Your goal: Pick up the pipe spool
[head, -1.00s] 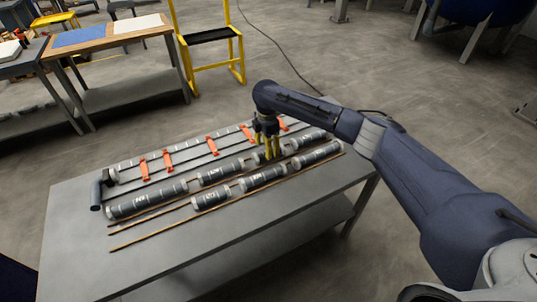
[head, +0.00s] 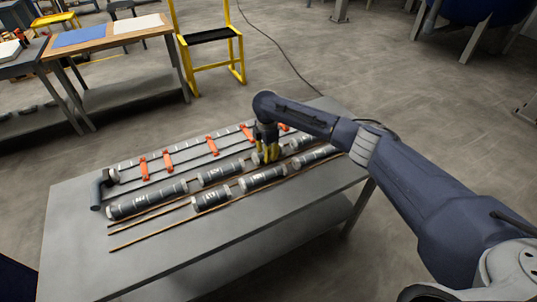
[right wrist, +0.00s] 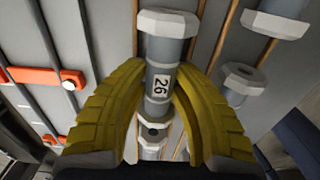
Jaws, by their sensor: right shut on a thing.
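Several grey pipe spools with pale flanged ends and white number labels lie in two rows on the grey table. My right gripper (head: 267,158) points down over the back row, with its yellow fingers around a spool there. In the right wrist view the gripper (right wrist: 160,88) is shut on a pipe spool (right wrist: 162,52) labelled 26, one finger on each side of its body. In the head view the fingers hide most of that spool. I cannot tell whether it touches the table. My left gripper is not in view.
Neighbouring spools (head: 262,179) lie close in front, and others (head: 218,172) lie end to end along the row. Thin brown rails run beneath them. A rack with orange clamps (head: 167,160) lies behind. The table's front area (head: 200,258) is clear.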

